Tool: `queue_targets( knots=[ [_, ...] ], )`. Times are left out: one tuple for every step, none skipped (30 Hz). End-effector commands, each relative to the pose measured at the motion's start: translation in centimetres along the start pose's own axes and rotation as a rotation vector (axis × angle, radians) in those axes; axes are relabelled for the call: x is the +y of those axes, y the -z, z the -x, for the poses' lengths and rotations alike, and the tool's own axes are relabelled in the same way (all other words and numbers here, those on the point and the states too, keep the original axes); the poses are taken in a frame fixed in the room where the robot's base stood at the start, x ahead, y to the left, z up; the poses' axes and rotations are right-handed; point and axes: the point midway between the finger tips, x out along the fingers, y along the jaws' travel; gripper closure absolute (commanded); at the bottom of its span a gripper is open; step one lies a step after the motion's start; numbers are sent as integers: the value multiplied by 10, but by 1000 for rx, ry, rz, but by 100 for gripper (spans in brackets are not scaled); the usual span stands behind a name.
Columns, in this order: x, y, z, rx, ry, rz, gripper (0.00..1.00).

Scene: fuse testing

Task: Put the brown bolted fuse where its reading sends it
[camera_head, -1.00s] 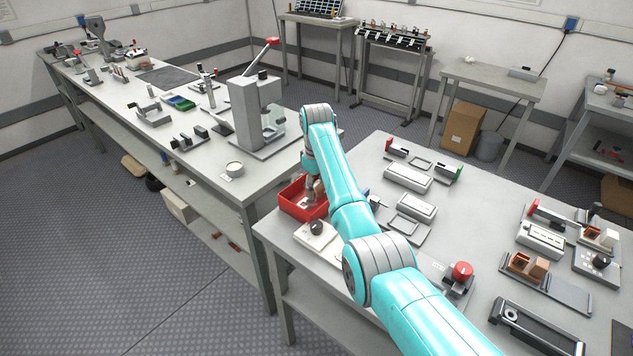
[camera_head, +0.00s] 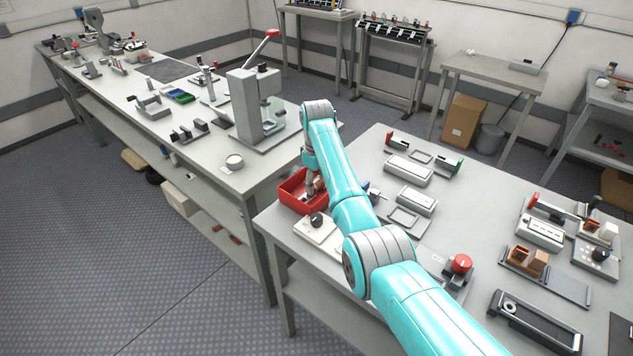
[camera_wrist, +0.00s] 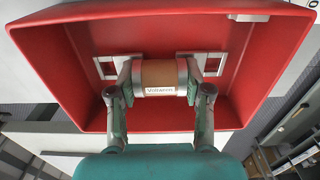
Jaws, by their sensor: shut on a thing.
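The brown bolted fuse (camera_wrist: 160,73) has a brown barrel, a white printed label and pale slotted tabs at both ends. It shows in the wrist view between the fingers of my gripper (camera_wrist: 160,84), which is shut on its barrel. The fuse is within the walls of a red bin (camera_wrist: 55,62); I cannot tell whether it touches the floor. In the head view my gripper (camera_head: 312,187) reaches down into the red bin (camera_head: 301,206) at the near table's left corner. Only a small part of the fuse shows there.
A white box with a dark knob (camera_head: 314,232) stands just in front of the bin. Grey fixtures (camera_head: 408,170) and a red button (camera_head: 461,264) are to the right. A long bench (camera_head: 205,170) with a grey press (camera_head: 247,110) stands left, across a gap.

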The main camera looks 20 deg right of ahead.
Motion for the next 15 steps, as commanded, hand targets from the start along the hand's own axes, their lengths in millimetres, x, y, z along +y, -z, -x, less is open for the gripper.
queue_targets(
  knots=[
    [0,0,-1,0,0,0,99],
    [0,0,-1,0,0,0,99],
    [0,0,-2,0,0,0,99],
    [0,0,-2,0,0,0,99],
    [0,0,-3,0,0,0,99],
    [0,0,-3,0,0,0,99],
    [0,0,-4,0,0,0,99],
    [0,0,-4,0,0,0,99],
    [0,0,-5,0,0,0,99],
    [0,0,-6,0,0,0,99],
    [0,0,-6,0,0,0,99],
    [0,0,-6,0,0,0,48],
    [0,0,-6,0,0,0,41],
    [0,0,-6,0,0,0,33],
    [0,0,-6,0,0,0,23]
  ],
)
